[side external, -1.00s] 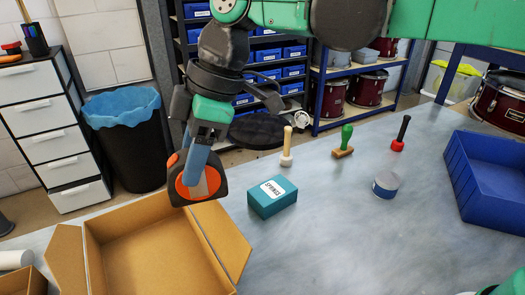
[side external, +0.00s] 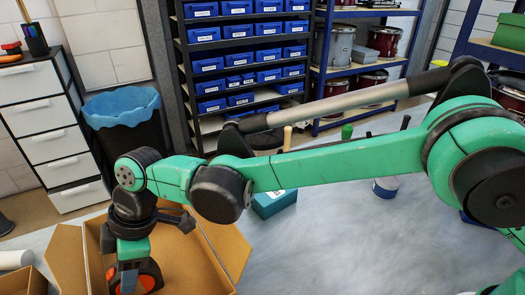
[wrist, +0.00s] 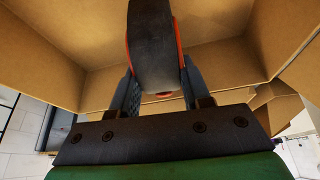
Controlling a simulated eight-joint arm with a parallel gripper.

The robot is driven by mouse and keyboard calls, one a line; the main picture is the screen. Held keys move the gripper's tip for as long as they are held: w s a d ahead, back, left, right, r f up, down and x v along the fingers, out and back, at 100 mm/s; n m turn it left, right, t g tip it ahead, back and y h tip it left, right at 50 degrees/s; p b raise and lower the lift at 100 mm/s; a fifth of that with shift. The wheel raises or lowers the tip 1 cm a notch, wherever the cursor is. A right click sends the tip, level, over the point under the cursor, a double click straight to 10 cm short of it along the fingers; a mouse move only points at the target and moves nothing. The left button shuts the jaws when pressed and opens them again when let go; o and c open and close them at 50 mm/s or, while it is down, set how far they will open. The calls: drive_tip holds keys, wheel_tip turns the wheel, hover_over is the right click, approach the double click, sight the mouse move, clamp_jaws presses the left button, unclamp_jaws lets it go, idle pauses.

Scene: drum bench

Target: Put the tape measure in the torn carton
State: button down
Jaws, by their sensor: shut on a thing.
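The tape measure (side external: 149,276), black and orange, is low inside the open torn carton (side external: 200,268) at the lower left of the side view. My gripper (side external: 133,277) points down into the carton and is shut on the tape measure. In the wrist view, the tape measure (wrist: 152,50) sits between the two fingers (wrist: 157,90), with the carton's brown walls (wrist: 40,55) around it. I cannot tell whether the tape measure touches the carton's floor.
A teal box (side external: 274,203) stands to the right of the carton, partly behind my arm. A round blue-grey tin (side external: 386,188) is further right. The bench front (side external: 340,245) is clear. A smaller carton (side external: 25,282) is at the far left.

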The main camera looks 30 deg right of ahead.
drive_tip(key=shift+f, duration=0.6)
drive_tip(key=shift+c, duration=2.1)
unclamp_jaws()
drive_tip(key=shift+f, duration=0.15)
